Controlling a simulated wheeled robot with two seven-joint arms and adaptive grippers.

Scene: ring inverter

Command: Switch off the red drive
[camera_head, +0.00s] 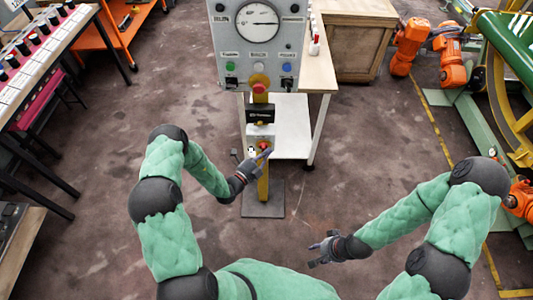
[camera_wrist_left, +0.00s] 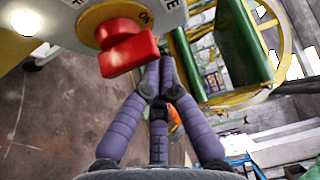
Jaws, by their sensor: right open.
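A red rotary switch handle (camera_wrist_left: 128,47) sits on a round yellow plate (camera_wrist_left: 108,18) marked "ON" in the left wrist view. In the head view the red switch (camera_head: 264,146) is on a small box low on the yellow post. My left gripper (camera_head: 265,155) is at this switch. In the left wrist view its purple fingers (camera_wrist_left: 160,68) come together just right of the red handle, with nothing seen between them; I cannot tell whether they touch it. My right gripper (camera_head: 318,250) is open and empty, low over the floor to the right.
A grey panel (camera_head: 288,15) with a gauge and coloured buttons stands above the switch, with a red button (camera_head: 259,88) below it. A white-topped table (camera_head: 320,75) is behind. A bench (camera_head: 50,50) is at left, orange robot arms (camera_head: 408,45) at right. Open floor lies between.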

